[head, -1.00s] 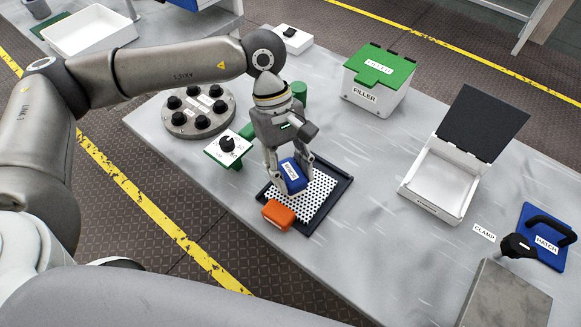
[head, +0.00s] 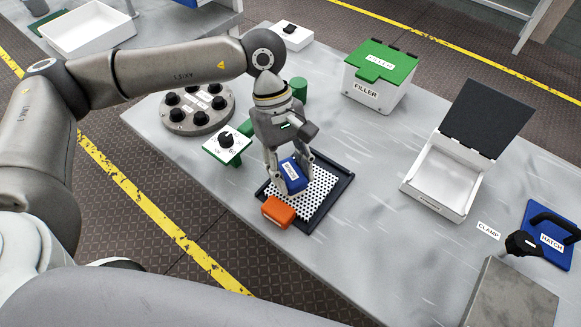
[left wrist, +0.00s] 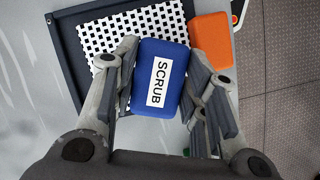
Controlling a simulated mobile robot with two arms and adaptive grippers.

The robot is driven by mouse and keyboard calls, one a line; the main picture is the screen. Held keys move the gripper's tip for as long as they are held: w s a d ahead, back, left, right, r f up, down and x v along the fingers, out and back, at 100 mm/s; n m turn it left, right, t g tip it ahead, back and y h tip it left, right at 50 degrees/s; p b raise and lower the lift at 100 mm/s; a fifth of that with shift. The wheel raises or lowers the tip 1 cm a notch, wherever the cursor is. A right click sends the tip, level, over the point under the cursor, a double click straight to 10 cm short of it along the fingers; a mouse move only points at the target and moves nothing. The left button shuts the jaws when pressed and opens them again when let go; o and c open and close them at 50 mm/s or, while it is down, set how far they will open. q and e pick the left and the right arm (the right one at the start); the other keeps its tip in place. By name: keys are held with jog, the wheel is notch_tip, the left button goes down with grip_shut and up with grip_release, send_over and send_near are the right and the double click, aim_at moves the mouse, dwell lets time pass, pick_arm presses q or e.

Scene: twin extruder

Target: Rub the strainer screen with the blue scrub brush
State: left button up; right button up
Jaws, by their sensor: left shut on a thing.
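The strainer screen (head: 322,190) is a white perforated sheet in a dark frame on the grey table; it also shows in the left wrist view (left wrist: 95,35). My left gripper (head: 290,182) is shut on the blue scrub brush (head: 294,176), one finger on each side. The brush, labelled SCRUB in the left wrist view (left wrist: 160,75), is over the screen; I cannot tell whether it touches it. An orange block (head: 279,211) lies at the screen's near left corner and covers part of it. My right gripper is not in view.
A green stand with a dial (head: 226,141) and a round plate with several black knobs (head: 197,109) are left of the screen. The FILLER box (head: 378,75), an open white box (head: 442,180) and a blue HATCH plate (head: 548,235) stand farther right. Table right of the screen is clear.

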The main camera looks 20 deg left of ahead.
pick_arm(q)
jog(key=shift+f+b, duration=0.15)
jog(key=shift+b, duration=0.2)
dwell(0.4)
dwell(0.4)
jog(key=shift+s+a, duration=0.2)
jog(key=shift+s, duration=0.65)
jog(key=shift+w, duration=0.15)
jog(key=shift+w+d, duration=0.2)
jog(key=shift+w, duration=0.5)
